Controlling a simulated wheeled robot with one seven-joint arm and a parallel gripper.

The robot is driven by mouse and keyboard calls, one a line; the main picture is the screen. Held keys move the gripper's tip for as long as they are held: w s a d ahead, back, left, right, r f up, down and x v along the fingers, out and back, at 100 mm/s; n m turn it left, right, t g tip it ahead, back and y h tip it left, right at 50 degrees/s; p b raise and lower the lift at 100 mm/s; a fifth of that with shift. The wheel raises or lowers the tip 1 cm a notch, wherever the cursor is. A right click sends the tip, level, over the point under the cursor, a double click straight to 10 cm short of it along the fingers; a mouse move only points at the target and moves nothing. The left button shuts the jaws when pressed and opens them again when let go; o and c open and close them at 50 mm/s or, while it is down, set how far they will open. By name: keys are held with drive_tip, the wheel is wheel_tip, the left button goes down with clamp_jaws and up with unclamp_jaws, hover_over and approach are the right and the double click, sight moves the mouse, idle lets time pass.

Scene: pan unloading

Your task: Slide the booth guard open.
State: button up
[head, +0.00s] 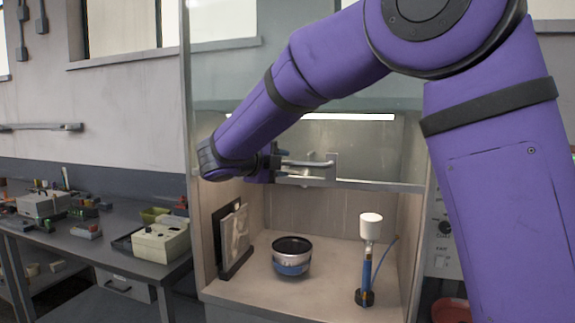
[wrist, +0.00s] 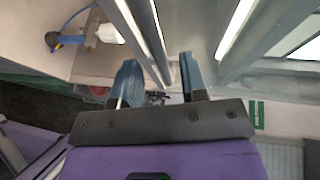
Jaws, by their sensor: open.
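The booth guard (head: 385,184) is a clear sliding panel with a grey lower rail across the front of the booth. Its lower edge hangs at mid-height, with the space below it uncovered. A metal bar handle (head: 310,164) is mounted on the lower part of the guard. My gripper (head: 273,163) is at the left end of the handle, partly hidden by my purple wrist. In the wrist view my gripper (wrist: 160,80) has its two blue fingers apart. Grey rails run past and between the fingers there; I cannot tell whether they touch.
Inside the booth stand a dark-rimmed pot (head: 291,262), a blue burner with a white top (head: 368,262) and a framed panel (head: 235,240). A cluttered bench (head: 110,245) is on the left. A control panel (head: 442,225) is at the right.

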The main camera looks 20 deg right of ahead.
drive_tip(key=v, duration=0.7)
drive_tip(key=shift+a, duration=0.15)
drive_tip(key=s+d+f+m+g+y, duration=0.3)
drive_tip(key=s+d+m+g+y, duration=0.25)
drive_tip(key=s+d+m, duration=1.2)
drive_tip(key=s+f+m+t+y, duration=0.1)
drive_tip(key=s+f+m+y, duration=0.2)
drive_tip(key=s+m, duration=0.4)
drive_tip(key=s+a+f+m+t+y, duration=0.1)
drive_tip(key=s+m+y, duration=0.4)
drive_tip(key=m, duration=1.3)
drive_tip(key=shift+s+a+f+m+t, duration=0.3)
drive_tip(key=shift+s+f, duration=0.6)
drive_tip(key=shift+s, duration=0.55)
